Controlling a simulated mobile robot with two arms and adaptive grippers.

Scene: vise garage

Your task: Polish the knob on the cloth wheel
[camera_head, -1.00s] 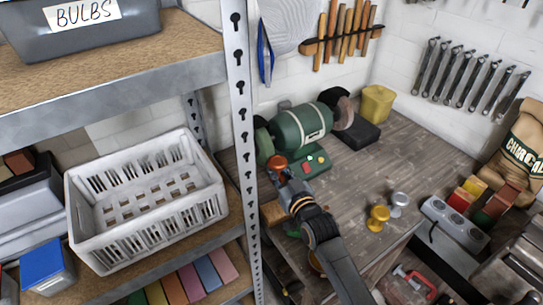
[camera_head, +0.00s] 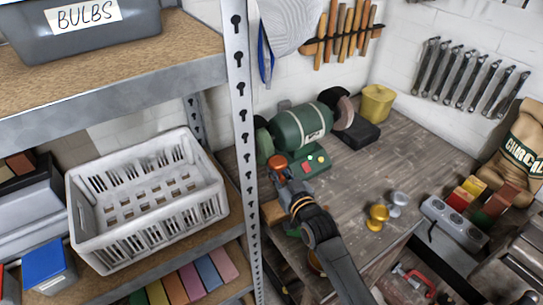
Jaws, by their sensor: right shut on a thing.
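The green bench grinder (camera_head: 300,127) stands on the workbench near the wall. At its left end is a round green-looking wheel (camera_head: 263,143), partly behind the shelf post; at its right end is a dark wheel (camera_head: 344,110). My right gripper (camera_head: 281,171) is shut on an orange-copper knob (camera_head: 277,160) and holds it just in front of the left wheel. I cannot tell whether knob and wheel touch. A gold knob (camera_head: 378,215) and a silver knob (camera_head: 399,199) stand on the bench to the right. My left gripper is not in view.
A metal shelf post (camera_head: 241,110) stands left of the grinder, close to my right arm. The shelf holds a white crate (camera_head: 150,228).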

